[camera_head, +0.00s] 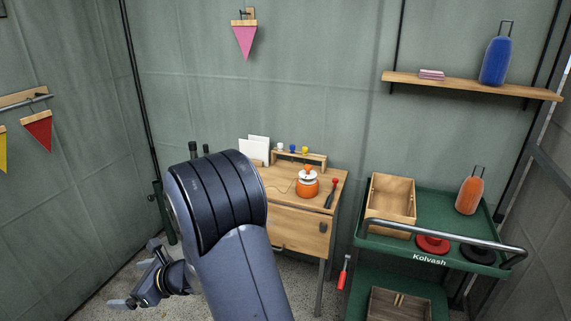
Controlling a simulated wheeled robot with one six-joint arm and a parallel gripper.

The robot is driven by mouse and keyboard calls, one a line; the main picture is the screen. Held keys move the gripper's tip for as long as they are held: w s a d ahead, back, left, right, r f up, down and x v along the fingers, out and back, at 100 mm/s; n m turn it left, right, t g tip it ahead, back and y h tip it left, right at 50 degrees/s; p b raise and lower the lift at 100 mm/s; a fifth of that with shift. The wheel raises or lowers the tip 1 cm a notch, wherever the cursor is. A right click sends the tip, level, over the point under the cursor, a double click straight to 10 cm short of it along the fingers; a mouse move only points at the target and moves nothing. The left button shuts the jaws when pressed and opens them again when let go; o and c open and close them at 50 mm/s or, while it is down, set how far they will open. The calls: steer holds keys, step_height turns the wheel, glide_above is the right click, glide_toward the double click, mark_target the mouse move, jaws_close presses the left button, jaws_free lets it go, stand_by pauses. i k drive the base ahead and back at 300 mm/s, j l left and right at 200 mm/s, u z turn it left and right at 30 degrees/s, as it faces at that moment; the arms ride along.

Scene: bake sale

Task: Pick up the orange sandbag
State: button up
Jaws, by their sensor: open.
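The orange sandbag (470,196), a rounded bag with a dark handle loop on top, stands upright on the top tray of the green cart (434,205) at the right. My gripper (136,273) is at the lower left, low beside the desk and far from the sandbag. Its fingers are spread open and point left, with nothing seen between them. My dark blue arm fills the lower middle and hides part of the desk.
The cart also holds a wooden box (391,199), a red disc (432,244) and a black disc (478,253), behind a front rail (445,238). A blue bag (495,61) stands on the wall shelf (460,86). An orange pot (307,186) sits on the desk (325,200).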

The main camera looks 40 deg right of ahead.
mark_target(471, 192)
steer(key=l+z, duration=0.3)
steer(key=l, duration=0.2)
steer(key=i+l+z, duration=0.1)
steer(key=l+z, duration=0.25)
steer(key=l, duration=0.2)
steer(key=l+z, duration=0.2)
steer(key=z, duration=0.25)
steer(key=i+l+z, duration=0.1)
steer(key=z, duration=0.35)
steer(key=i+l+z, duration=0.1)
steer(key=z, duration=0.35)
steer(key=i+l+z, duration=0.1)
steer(key=z, duration=0.35)
steer(key=i+l+z, duration=0.15)
steer(key=z, duration=0.25)
